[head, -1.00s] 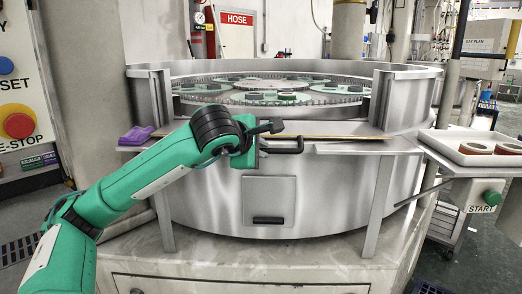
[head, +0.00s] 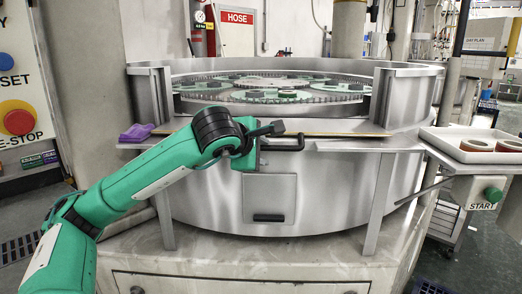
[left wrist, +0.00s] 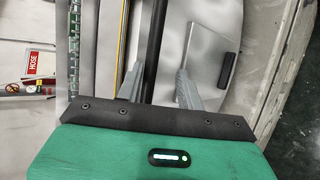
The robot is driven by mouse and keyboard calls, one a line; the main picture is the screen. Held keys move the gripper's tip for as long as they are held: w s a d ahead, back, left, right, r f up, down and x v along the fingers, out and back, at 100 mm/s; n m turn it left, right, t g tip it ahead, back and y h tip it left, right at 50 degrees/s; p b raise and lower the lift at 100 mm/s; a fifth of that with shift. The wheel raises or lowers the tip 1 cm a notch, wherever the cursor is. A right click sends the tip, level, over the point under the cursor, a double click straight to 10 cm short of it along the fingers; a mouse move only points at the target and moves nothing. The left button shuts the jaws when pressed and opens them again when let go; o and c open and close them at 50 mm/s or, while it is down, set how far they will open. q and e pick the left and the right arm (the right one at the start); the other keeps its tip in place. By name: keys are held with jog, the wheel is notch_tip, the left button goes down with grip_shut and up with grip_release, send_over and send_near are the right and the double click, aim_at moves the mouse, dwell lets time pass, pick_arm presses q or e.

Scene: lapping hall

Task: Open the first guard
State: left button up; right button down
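The round steel machine housing (head: 225,195) has a front opening between two upright posts, and its toothed ring and green carriers show inside. A flat metal panel with a yellow edge strip (head: 345,134) lies across the front of the opening; I cannot tell whether it is the first guard. A black bar handle (head: 298,146) sticks out at its front. My left gripper (head: 264,141) is at the handle's left part. In the left wrist view, its two grey fingers (left wrist: 158,80) stand apart with the black bar (left wrist: 153,45) between them, nearer the left finger. My right gripper is out of view.
A purple object (head: 136,133) lies on the left ledge. A white tray (head: 440,146) with reddish rings stands at the right, above a green START button (head: 493,195). A red emergency stop (head: 18,122) is at the far left. A small hatch (head: 269,190) is below the handle.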

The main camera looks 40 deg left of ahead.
pick_arm(q)
jog(key=shift+r, duration=0.15)
